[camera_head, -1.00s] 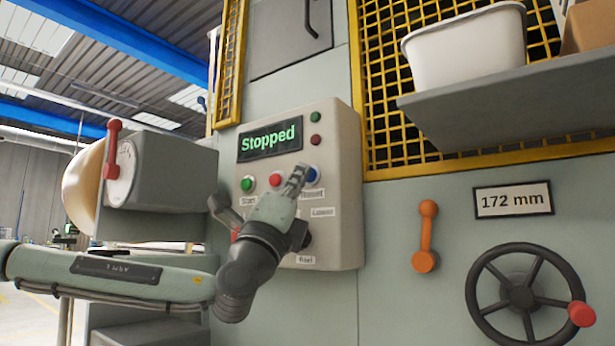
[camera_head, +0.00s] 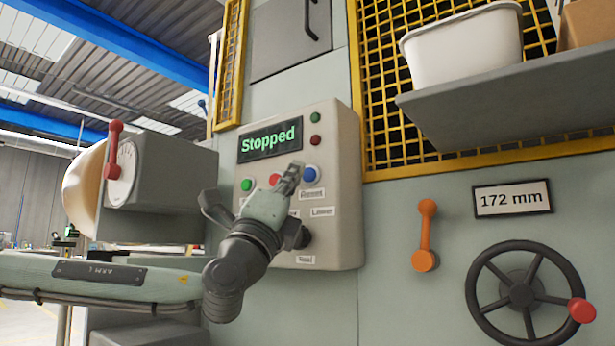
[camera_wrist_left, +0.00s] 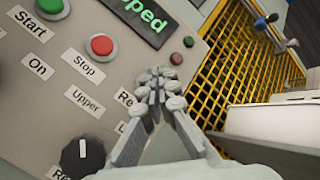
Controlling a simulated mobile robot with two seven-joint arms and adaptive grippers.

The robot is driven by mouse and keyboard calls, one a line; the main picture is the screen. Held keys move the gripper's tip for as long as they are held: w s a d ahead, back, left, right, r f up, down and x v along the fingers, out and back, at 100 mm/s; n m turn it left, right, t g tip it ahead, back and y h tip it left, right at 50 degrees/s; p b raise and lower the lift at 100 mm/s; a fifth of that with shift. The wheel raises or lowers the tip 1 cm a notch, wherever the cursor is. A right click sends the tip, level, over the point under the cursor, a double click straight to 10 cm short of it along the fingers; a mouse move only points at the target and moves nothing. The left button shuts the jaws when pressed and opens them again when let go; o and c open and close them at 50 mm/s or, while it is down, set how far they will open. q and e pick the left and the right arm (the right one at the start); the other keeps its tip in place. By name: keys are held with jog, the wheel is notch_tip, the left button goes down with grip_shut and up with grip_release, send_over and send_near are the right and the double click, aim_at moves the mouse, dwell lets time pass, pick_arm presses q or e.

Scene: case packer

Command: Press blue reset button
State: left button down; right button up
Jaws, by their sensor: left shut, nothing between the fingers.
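The blue reset button (camera_head: 311,173) is on the beige control panel (camera_head: 342,190), above its "Reset" label. My left gripper (camera_head: 292,170) is shut and empty, with its fingertips just left of the blue button in the head view. Whether the tips touch the panel cannot be told. In the left wrist view the closed fingertips (camera_wrist_left: 160,80) cover the place of the blue button, and only the start of its label shows. The panel's display (camera_head: 270,140) reads "Stopped". My right gripper is not in view.
A green start button (camera_head: 247,185) and a red stop button (camera_head: 275,180) sit left of the blue one. A black knob (camera_wrist_left: 82,160) is lower on the panel. An orange lever (camera_head: 426,235) and a handwheel (camera_head: 520,290) are at the right.

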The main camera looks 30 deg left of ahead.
pick_arm(q)
jog(key=shift+s, duration=0.1)
jog(key=shift+s+a+b, duration=0.2)
jog(key=shift+s+b, duration=0.3)
jog(key=shift+s, duration=1.9)
